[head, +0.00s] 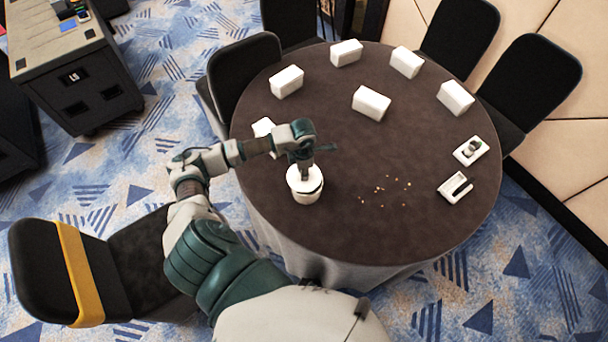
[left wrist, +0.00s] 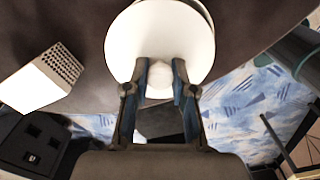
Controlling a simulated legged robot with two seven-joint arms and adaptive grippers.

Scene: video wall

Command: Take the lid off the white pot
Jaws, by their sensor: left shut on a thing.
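The white pot (head: 305,197) stands on the round dark table near its left front edge. Its white lid (head: 301,177) is over its mouth, and a dark gap shows between lid and rim at the front right. I cannot tell whether the lid still touches the rim elsewhere. My left gripper (head: 304,166) is above the pot, pointing down. My right gripper is not in view.
Several white boxes (head: 371,103) stand across the back of the table (head: 330,130). Two small white trays (head: 455,188) (head: 471,151) lie at the right. Small crumbs (head: 380,190) are scattered right of the pot. Black chairs (head: 535,80) surround the table. Open tabletop lies around the middle.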

